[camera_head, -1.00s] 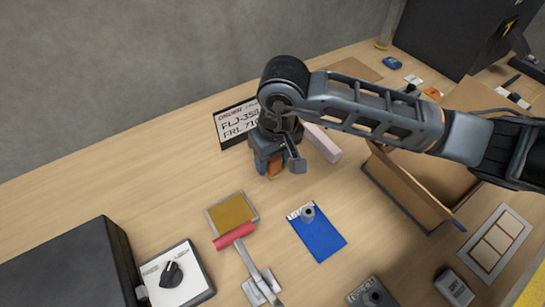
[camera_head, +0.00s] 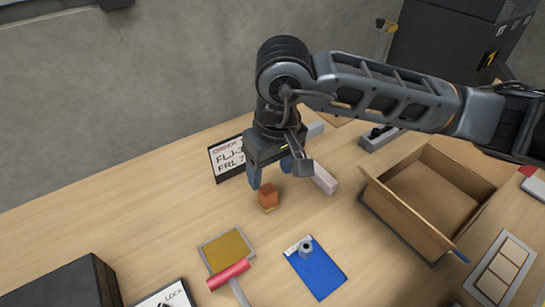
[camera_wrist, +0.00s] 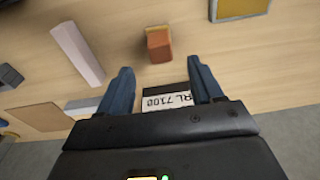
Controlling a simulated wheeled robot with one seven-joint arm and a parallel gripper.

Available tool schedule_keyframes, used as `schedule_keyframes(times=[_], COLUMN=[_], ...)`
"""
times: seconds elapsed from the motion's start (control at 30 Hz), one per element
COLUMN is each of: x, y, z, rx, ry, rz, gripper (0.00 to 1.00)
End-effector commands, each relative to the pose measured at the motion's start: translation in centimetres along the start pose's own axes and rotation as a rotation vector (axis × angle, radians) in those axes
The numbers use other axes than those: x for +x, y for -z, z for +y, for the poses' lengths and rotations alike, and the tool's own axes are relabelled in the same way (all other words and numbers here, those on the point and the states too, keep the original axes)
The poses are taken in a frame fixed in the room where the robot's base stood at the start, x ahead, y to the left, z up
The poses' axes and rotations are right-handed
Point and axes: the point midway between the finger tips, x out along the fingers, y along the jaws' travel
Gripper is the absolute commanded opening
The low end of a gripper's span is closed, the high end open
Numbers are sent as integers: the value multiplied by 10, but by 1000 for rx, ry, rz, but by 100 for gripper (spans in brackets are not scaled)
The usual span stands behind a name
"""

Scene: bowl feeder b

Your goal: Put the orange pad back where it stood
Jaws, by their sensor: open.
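The orange pad (camera_head: 268,195) is a small brown-orange block that stands on the table, with a lighter tan part at its base. It also shows in the wrist view (camera_wrist: 158,43), ahead of the fingertips. My gripper (camera_head: 272,178) is open and empty, with its two blue fingers apart above and behind the pad. In the wrist view the fingers (camera_wrist: 161,77) are spread wider than the pad, and a gap shows between them and it.
An order sign (camera_head: 226,158) stands behind, and a pale pink bar (camera_head: 324,180) lies right of the pad. A yellow-topped tray (camera_head: 228,247), a red roller (camera_head: 229,275) and a blue clipboard (camera_head: 318,272) lie in front. An open cardboard box (camera_head: 432,197) stands at right.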

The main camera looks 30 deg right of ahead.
Motion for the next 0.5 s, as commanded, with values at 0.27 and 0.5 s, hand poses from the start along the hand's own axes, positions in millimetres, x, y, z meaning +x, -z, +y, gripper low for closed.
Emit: schedule_keyframes(times=[0.27, 0.5], x=[-34, -41], y=[1, 0], z=[0, 0], rx=[-2, -1], ry=[-2, 0], rz=[2, 0], gripper=[66, 66])
